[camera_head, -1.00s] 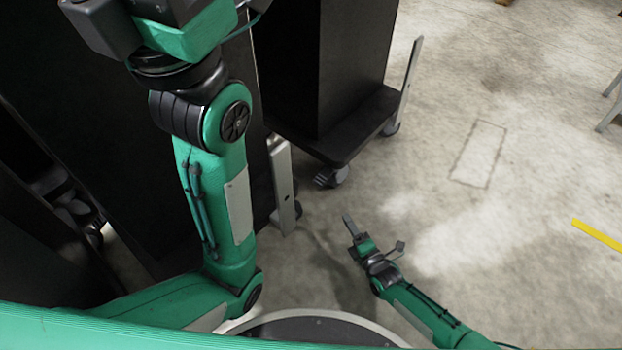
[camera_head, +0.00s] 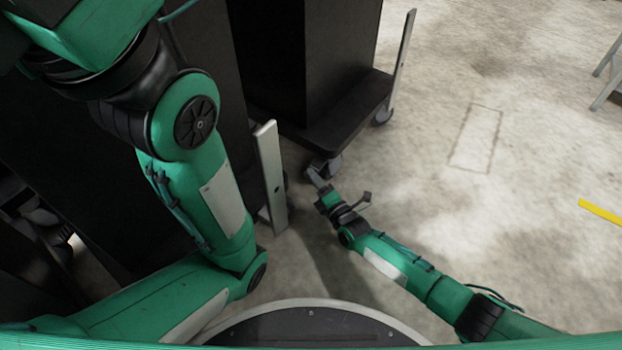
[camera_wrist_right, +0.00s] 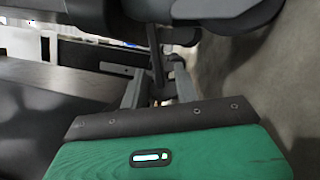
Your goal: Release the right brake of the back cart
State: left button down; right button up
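The back cart (camera_head: 350,112) is a black cart with a tall box on its dark base, at the top middle of the head view. Its near caster (camera_head: 326,166) sits under the base's front corner. My right gripper (camera_head: 314,177) reaches that caster from the front, its tips touching or just short of it. In the right wrist view its two grey fingers (camera_wrist_right: 158,82) stand apart, with a thin dark bar (camera_wrist_right: 156,62) between them, possibly the brake lever. Large dark rounded caster parts (camera_wrist_right: 235,14) fill the top. My left gripper is out of view.
A nearer dark cart with a grey upright plate (camera_head: 270,175) stands left of the right gripper, behind my left arm. Another upright plate (camera_head: 404,62) rises at the back cart's far right corner. Bare concrete floor (camera_head: 500,230) lies open to the right.

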jog(key=shift+b+x, duration=0.55)
jog(key=shift+x, duration=0.75)
grip_shut()
